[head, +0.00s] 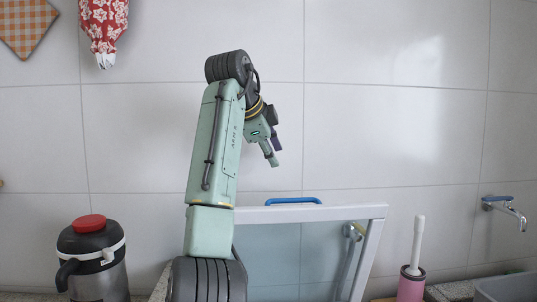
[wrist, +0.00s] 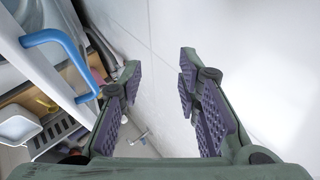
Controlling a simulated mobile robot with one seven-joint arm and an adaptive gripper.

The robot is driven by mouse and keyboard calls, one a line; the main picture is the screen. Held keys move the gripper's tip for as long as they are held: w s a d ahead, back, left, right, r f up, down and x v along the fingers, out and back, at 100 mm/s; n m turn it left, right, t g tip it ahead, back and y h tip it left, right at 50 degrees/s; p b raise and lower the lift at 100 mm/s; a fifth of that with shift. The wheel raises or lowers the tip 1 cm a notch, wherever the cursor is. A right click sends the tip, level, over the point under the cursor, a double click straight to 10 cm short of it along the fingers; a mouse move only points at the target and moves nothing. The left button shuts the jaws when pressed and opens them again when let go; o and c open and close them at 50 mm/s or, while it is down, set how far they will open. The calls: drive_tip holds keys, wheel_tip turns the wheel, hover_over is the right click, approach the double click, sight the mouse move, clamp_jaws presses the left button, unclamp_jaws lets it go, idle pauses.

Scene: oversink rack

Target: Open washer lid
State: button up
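A white-framed, see-through panel (head: 379,222) with a blue handle (head: 293,200) on its top edge stands raised in the head view; it looks like the washer lid. My arm hides its left part. In the wrist view the blue handle (wrist: 72,50) and white frame (wrist: 40,75) are at the left. My gripper (head: 276,150) is above the handle and apart from it. In the wrist view my gripper (wrist: 160,75) is open, with nothing between its purple pads. The washer body cannot be made out.
A dark jug with a red lid (head: 90,223) stands at the left. A pink brush holder (head: 411,284) and a wall tap (head: 505,207) are at the right. Below the frame, the wrist view shows shelves with a white bowl (wrist: 18,125). The tiled wall (head: 400,120) is behind my gripper.

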drive_tip(key=shift+d, duration=0.15)
drive_tip(key=v, duration=1.2)
drive_tip(key=shift+s, duration=0.1)
idle(0.3)
